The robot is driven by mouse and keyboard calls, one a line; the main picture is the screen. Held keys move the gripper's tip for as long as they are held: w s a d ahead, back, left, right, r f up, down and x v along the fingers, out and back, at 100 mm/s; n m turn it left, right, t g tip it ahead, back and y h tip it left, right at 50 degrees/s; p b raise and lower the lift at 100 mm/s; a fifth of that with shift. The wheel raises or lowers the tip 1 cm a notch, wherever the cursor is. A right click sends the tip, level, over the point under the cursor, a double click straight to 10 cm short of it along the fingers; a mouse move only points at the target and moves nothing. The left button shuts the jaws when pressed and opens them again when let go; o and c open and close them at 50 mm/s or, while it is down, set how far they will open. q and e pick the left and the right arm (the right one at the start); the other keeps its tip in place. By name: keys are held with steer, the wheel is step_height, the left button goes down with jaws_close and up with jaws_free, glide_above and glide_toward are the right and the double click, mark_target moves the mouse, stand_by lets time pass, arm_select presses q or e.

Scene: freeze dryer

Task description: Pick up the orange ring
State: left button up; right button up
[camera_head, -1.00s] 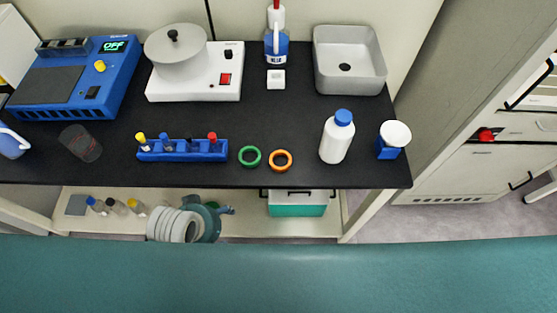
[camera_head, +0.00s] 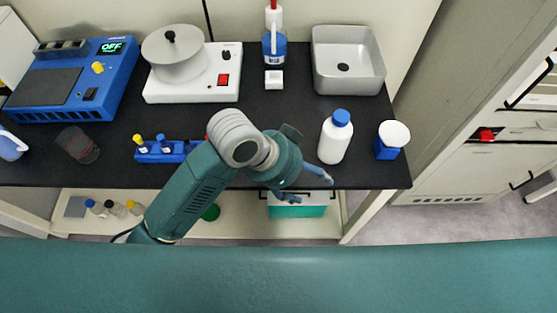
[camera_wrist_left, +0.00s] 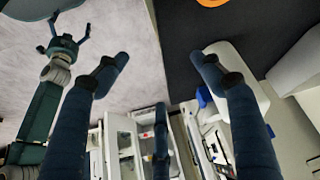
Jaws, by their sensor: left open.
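The orange ring (camera_wrist_left: 212,2) shows only as a sliver at the top edge of the left wrist view, on the black bench top. In the head view my left arm hides it. My left gripper (camera_head: 311,190) is at the front edge of the bench, left of and nearer than the white bottle. In the left wrist view the left gripper (camera_wrist_left: 160,70) has its fingers spread, with nothing between them, apart from the ring. My right gripper (camera_wrist_left: 67,38) shows small at the upper left of that view, fingers spread and empty.
A white bottle with a blue cap (camera_head: 336,138) stands close right of my left gripper, with a blue, white-topped container (camera_head: 392,140) beyond. A blue tube rack (camera_head: 160,156) is partly behind my arm. A sink (camera_head: 375,84) is at the back right.

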arm_select(q)
steer(key=m, duration=0.1)
steer(key=w+d+r+m+y, duration=0.1)
steer(key=w+m+g, duration=0.1)
steer(key=m, duration=0.1)
steer(key=shift+w+d+r+y, duration=0.15)
steer(key=shift+d+r+y, duration=0.1)
steer(key=shift+r+y, duration=0.1)
steer(key=w+a+r+m+y, duration=0.3)
steer(key=w+a+r+y, duration=0.1)
steer(key=w+a, duration=0.35)
steer(key=shift+g, duration=0.3)
steer(key=f, duration=0.5)
steer(key=shift+s+a+f+p, duration=0.1)
steer(key=shift+s+f+p, duration=0.15)
steer(key=shift+s+p, duration=0.15)
steer(key=shift+a+f+p, duration=0.1)
steer(key=shift+f+p, duration=0.7)
steer(key=shift+f, duration=1.85)
steer(key=c, duration=0.8)
